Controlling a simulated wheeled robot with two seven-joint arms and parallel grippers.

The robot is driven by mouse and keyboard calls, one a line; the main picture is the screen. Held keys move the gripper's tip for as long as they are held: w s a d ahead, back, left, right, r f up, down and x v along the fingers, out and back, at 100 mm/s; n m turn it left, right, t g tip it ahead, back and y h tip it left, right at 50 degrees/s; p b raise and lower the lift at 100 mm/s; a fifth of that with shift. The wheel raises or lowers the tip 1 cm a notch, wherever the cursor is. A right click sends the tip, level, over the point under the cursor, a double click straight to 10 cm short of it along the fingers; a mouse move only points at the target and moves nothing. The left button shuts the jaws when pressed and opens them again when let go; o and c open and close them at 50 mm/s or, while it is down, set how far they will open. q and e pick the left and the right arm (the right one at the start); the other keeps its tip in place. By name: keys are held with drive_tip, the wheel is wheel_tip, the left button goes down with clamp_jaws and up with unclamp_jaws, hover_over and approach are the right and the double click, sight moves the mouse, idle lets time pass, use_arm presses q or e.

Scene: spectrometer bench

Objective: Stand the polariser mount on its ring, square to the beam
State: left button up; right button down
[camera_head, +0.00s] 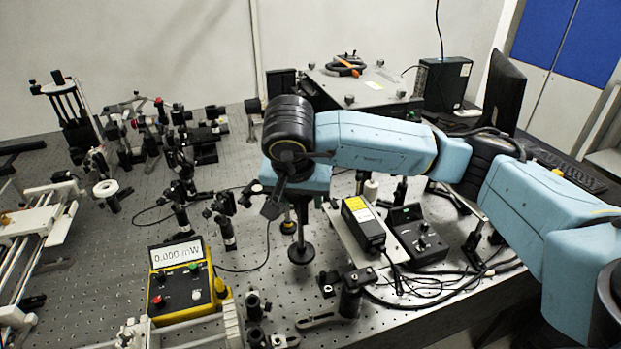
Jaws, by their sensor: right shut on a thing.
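My right gripper (288,198) is over the middle of the bench, its arm coming in from the right. It is shut on a dark post with a round foot, which I take to be the polariser mount (301,240). The mount hangs roughly upright below the gripper. Its upper part is hidden by the gripper, and I cannot tell whether its foot touches the bench. I cannot make out the ring on the bench for certain. My left gripper is not in view.
A yellow power meter (186,280) reading 0.000 mW stands at front left. Several optics posts (226,230) stand left of the gripper. A black-and-yellow box (363,223) and a control box (418,235) with cables stand right. Perforated bench (275,284) shows bare just in front.

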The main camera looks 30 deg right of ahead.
drive_tip(key=w+d+f+p, duration=0.1)
drive_tip(key=w+d+f, duration=0.2)
drive_tip(key=w+d, duration=0.5)
drive_tip(key=shift+w+d+f+p, duration=0.15)
drive_tip(key=shift+w+d+p, duration=0.2)
drive_tip(key=shift+w, duration=0.75)
drive_tip(key=c, duration=0.9)
unclamp_jaws()
drive_tip(key=shift+s+f, duration=0.1)
drive_tip(key=shift+f, duration=0.15)
drive_tip(key=shift+c, duration=0.2)
drive_tip(key=v, duration=1.2)
drive_tip(key=shift+b, duration=0.35)
